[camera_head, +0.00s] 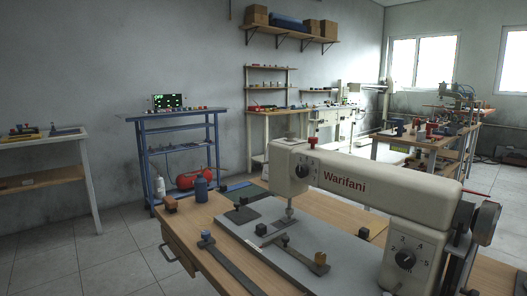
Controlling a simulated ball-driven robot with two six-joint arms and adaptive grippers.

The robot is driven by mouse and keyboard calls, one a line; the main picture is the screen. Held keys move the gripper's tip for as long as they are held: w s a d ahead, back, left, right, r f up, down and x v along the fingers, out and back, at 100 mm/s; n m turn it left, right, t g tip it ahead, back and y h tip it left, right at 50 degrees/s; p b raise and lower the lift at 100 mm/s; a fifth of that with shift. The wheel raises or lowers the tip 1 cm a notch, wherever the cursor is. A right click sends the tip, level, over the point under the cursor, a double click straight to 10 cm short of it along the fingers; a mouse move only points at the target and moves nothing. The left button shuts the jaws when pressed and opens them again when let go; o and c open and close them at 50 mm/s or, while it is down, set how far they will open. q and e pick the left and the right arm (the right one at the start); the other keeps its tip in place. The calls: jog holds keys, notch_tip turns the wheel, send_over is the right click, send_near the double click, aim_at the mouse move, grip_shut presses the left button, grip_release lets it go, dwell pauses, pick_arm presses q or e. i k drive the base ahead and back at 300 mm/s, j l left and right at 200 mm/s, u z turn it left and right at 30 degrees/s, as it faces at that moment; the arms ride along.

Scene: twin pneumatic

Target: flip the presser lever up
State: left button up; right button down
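A cream sewing machine (345,178) marked "Warifani" stands on a wooden workbench at the lower right. Its needle bar and presser area (289,210) come down from the left end of the arm onto a grey plate (335,270). I cannot tell which part is the presser lever; it may be hidden behind the head. A dark bar with a brown block (320,262) at its end lies on the plate. Neither of my grippers is in view.
A dark handwheel (486,222) sticks out at the machine's right end. Open floor (110,240) lies to the left.

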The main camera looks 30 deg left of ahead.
aim_at(258, 165)
jog(key=i+j, duration=0.1)
jog(key=j, duration=0.35)
jog(key=i+j, duration=0.1)
jog(key=j, duration=0.4)
jog(key=i+j, duration=0.1)
jog(key=j, duration=0.35)
jog(key=i+j, duration=0.1)
jog(key=j, duration=0.4)
jog(key=i+j, duration=0.1)
jog(key=j, duration=0.35)
jog(key=z, duration=0.05)
